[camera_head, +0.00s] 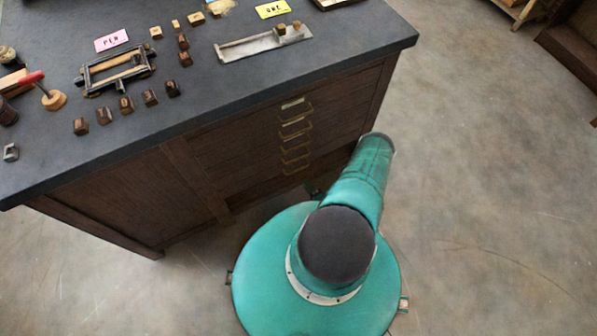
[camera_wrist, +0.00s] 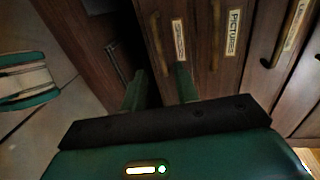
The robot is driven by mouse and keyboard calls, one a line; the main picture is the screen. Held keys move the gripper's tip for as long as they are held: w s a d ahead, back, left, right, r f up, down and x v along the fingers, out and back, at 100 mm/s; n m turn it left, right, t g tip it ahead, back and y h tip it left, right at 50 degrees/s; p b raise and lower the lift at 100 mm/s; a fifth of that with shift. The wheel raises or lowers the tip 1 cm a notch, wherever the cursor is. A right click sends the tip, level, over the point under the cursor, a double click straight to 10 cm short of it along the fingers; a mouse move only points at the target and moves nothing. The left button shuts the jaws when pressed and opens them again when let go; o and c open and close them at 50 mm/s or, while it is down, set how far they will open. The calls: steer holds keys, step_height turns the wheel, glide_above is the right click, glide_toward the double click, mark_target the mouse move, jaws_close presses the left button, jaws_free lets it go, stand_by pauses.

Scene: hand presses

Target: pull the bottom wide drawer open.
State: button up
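The wooden cabinet's wide drawers (camera_head: 255,150) form a stack in the head view, with several brass handles and labels. The lowest handle (camera_head: 296,168) shows just left of my arm. In the wrist view the drawer fronts appear sideways, with the floor to the left. My gripper (camera_wrist: 160,86) has its two green fingers apart, with nothing seen between them. A dark handle (camera_wrist: 156,32) beside a label (camera_wrist: 179,38) lies beyond the fingertips, roughly in line with the gap. Contact with it cannot be told. The head view does not clearly show my gripper.
The dark cabinet top (camera_head: 200,95) holds a pink card (camera_head: 111,40), a metal frame (camera_head: 115,70), several small blocks and a grey tray (camera_head: 262,44). Open concrete floor (camera_head: 490,180) lies right of the cabinet. More labelled drawers (camera_wrist: 292,60) show at right in the wrist view.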

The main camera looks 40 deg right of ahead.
steer(key=x, duration=0.9)
steer(key=shift+s, duration=0.1)
jaws_close()
